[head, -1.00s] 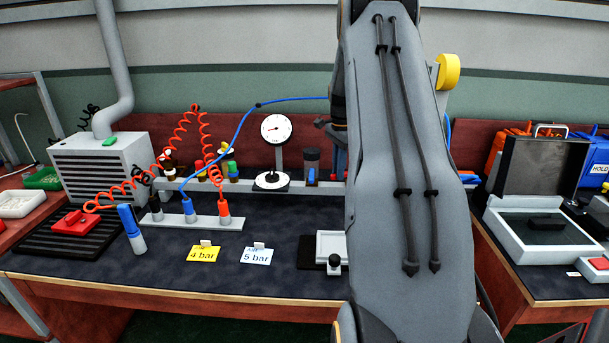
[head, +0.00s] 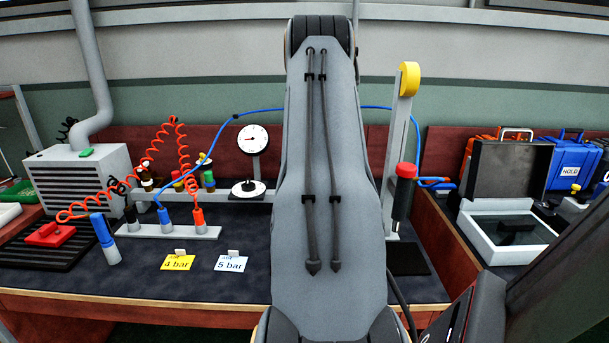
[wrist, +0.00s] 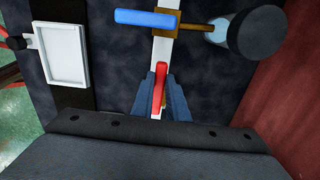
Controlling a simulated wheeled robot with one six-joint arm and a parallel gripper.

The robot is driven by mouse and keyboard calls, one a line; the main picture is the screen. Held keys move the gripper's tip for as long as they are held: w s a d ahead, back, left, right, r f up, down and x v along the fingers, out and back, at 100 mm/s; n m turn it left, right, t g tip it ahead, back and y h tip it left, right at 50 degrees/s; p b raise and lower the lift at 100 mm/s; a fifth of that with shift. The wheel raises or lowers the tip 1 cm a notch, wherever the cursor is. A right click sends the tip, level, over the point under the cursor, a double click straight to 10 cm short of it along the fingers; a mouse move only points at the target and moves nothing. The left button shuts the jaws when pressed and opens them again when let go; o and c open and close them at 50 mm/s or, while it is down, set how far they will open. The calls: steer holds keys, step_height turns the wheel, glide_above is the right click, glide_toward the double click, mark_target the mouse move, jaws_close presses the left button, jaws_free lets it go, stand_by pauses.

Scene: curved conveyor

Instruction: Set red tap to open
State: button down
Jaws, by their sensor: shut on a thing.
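The red tap handle (wrist: 160,82) is in the wrist view, between the two fingers of my gripper (wrist: 160,84), which is shut on it. The handle points along the white rail (wrist: 165,48), up and down in the picture. A blue tap handle (wrist: 146,18) sits farther up the same rail and lies across it, by a brass-coloured fitting (wrist: 190,20). In the head view my arm hides both the gripper and the red tap.
A dark round cylinder (wrist: 254,34) stands right of the rail in the wrist view, and a white tray (wrist: 61,55) lies left. In the head view a gauge (head: 252,142) and a red-topped cylinder (head: 404,190) flank my arm. Cards (head: 178,262) lie at the front.

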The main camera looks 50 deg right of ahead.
steer(key=shift+d+r, duration=0.15)
steer(key=c, duration=1.7)
jaws_free()
steer(key=shift+r+b, duration=0.7)
steer(key=shift+r, duration=3.15)
